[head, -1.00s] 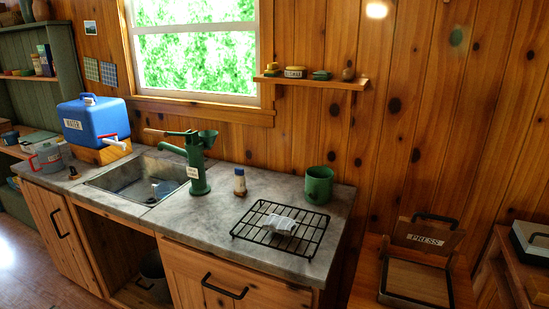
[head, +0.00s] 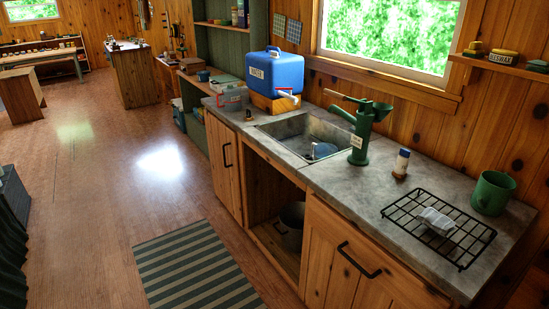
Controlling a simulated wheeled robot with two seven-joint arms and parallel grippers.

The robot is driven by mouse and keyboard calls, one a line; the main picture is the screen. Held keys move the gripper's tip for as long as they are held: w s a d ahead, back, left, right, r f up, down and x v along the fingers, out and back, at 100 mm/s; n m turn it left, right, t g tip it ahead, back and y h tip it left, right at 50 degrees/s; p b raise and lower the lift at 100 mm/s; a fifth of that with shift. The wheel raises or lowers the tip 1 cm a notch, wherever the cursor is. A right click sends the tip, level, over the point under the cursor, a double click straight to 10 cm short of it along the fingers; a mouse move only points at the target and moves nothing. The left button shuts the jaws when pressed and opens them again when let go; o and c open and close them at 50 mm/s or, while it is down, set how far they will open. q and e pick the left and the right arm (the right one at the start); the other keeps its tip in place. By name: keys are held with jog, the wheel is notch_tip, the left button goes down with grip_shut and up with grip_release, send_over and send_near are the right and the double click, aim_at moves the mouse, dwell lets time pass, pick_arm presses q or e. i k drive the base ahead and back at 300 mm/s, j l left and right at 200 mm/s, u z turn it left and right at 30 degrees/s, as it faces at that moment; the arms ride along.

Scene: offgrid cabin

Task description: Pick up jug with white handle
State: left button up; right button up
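I cannot make out for sure a jug with a white handle. A small blue and pale vessel (head: 322,151) is in the sink (head: 290,133), partly hidden, too small to tell its handle. A grey, partly see-through container (head: 232,99) with red trim stands at the far left end of the counter. A green mug (head: 492,192) stands at the counter's right end. Neither of my grippers is in view.
A green hand pump (head: 362,135) stands beside the sink. A striped rug (head: 195,268) lies on the open floor (head: 120,180) at left.

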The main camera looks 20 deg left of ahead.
aim_at(321, 150)
jog(key=u, duration=0.2)
jog(key=z, duration=0.4)
jog(key=i+j+z, duration=0.45)
jog(key=z, duration=0.2)
jog(key=i+j+z, duration=0.1)
jog(key=j, duration=0.25)
jog(key=i+j+z, duration=0.1)
jog(key=j, duration=0.25)
jog(key=i+j, duration=0.25)
jog(key=i+j+z, duration=0.15)
jog(key=j, duration=0.3)
jog(key=i+j+z, duration=0.1)
jog(key=j, duration=0.3)
jog(key=i+j, duration=0.15)
jog(key=j, duration=0.3)
jog(key=i+j, duration=0.1)
jog(key=j, duration=0.3)
jog(key=i+j, duration=0.15)
jog(key=j, duration=0.3)
jog(key=i+j, duration=0.15)
jog(key=j, duration=0.25)
